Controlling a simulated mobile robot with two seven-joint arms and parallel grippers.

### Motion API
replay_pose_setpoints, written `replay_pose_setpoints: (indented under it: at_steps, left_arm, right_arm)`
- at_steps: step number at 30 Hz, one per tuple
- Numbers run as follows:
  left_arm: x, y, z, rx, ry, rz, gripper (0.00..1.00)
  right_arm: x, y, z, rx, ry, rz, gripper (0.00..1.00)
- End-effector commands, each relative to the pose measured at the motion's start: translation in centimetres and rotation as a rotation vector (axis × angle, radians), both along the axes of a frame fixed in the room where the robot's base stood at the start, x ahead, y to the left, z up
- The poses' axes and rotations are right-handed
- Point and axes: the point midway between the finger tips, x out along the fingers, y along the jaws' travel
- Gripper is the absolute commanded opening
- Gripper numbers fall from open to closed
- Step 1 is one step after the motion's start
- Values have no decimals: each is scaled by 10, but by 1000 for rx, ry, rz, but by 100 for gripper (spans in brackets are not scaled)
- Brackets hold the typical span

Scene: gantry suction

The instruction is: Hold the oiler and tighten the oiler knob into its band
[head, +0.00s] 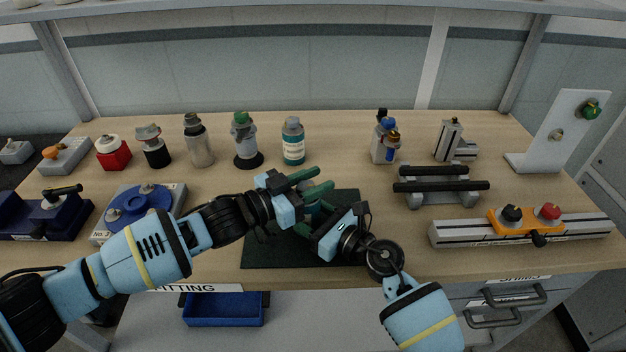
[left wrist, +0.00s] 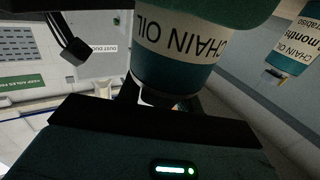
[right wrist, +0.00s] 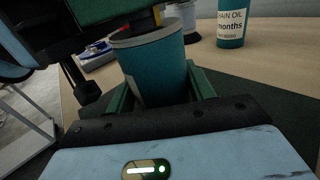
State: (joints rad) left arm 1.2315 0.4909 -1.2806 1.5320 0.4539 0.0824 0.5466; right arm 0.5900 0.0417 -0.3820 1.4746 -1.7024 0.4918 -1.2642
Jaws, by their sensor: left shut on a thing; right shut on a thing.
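The oiler (head: 314,206), a teal container, is between my two grippers above the dark green mat, mostly hidden in the head view. My left gripper (head: 322,180), with green fingers, comes in over it from the left. In the left wrist view its CHAIN OIL label (left wrist: 180,42) reads upside down. My right gripper (head: 306,218) comes from the lower right. In the right wrist view, its green fingers stand either side of the teal body (right wrist: 157,70), below a grey rim. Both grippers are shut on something. The knob and its band cannot be made out.
A dark green mat (head: 262,247) lies below the grippers. A similar chain oil bottle (head: 293,146) stands behind, in a row of bottles and fixtures. A blue round fixture (head: 134,205) is left; a black-barred rack (head: 440,188) and an orange-blocked rail (head: 470,233) are right.

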Motion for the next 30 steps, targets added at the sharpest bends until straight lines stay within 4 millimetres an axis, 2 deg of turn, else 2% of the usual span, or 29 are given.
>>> replay_pose_setpoints:
  at_steps: [15,16,21,30]
  left_arm:
    - [-3,-2,1,-4,3,-45,13]
    - [-3,-2,1,-4,3,-45,37]
    - [-2,-1,0,-3,3,-43,57]
    - [-2,1,0,-1,3,-39,57]
  right_arm:
    - [-1,2,0,-1,-1,4,3]
    - [-1,2,0,-1,-1,4,3]
    - [-1,2,0,-1,-1,4,3]
    - [-1,2,0,0,0,3,3]
